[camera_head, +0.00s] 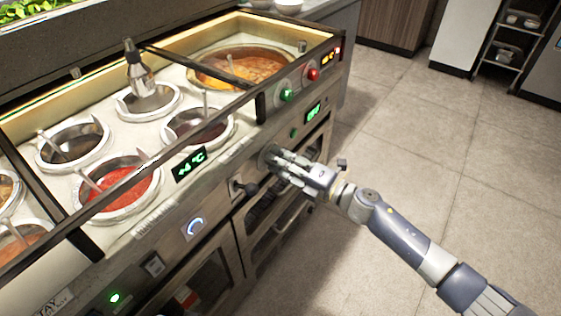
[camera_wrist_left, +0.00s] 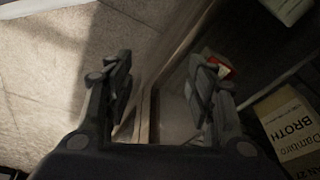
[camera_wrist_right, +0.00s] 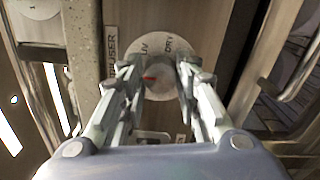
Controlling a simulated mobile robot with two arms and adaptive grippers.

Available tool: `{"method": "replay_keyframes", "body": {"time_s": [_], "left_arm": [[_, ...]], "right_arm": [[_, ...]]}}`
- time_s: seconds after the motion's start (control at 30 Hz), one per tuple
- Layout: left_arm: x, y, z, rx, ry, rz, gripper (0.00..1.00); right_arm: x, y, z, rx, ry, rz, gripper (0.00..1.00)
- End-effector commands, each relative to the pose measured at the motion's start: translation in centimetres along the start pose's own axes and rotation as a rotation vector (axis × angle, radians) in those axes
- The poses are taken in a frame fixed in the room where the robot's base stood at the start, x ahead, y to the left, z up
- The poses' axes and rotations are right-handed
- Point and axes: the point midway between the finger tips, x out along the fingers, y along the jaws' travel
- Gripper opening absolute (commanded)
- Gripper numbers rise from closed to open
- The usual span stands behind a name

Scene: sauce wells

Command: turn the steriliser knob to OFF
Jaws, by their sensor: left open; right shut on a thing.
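The steriliser knob sits on a round pale dial plate (camera_wrist_right: 164,88) in the right wrist view. The letters UV and DRY show on the plate, and part of a label ending in ISER is beside it. A red mark (camera_wrist_right: 149,78) shows between the fingers. My right gripper (camera_wrist_right: 158,70) is shut on the knob and covers most of it. In the head view the right gripper (camera_head: 271,160) is at the counter's front panel. I cannot read OFF or the knob's setting. My left gripper (camera_wrist_left: 160,72) is open and empty in the left wrist view, outside the head view.
The counter front carries a black knob (camera_head: 250,188), a green temperature display (camera_head: 188,165), and green (camera_head: 287,95) and red (camera_head: 313,74) buttons. Sauce wells with ladles are above. A BROTH carton (camera_wrist_left: 285,125) is near my left gripper. Open floor lies right.

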Motion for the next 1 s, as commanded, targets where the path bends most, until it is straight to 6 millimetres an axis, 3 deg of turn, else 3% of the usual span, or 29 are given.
{"method": "replay_keyframes", "body": {"time_s": [0.03,0.1,0.13,0.57,1.0], "left_arm": [[0.0,0.0,0.0,0.000,0.000,0.000,0.50],[0.0,0.0,0.0,0.000,0.000,0.000,0.50],[0.0,0.0,0.0,0.000,0.000,0.000,0.50],[-0.1,-0.2,-0.2,0.000,0.006,-0.002,0.50],[0.0,-0.1,-0.1,0.000,0.003,-0.001,0.50]], "right_arm": [[0.0,-0.1,-0.1,-0.001,0.003,-0.001,0.32],[0.0,-0.1,-0.1,-0.001,0.003,-0.001,0.48],[0.0,-0.1,-0.1,0.000,0.002,-0.001,0.50],[-0.9,-0.2,0.1,0.000,-0.001,-0.003,0.50],[-9.5,-0.2,-0.1,0.001,0.002,-0.004,0.50]]}}
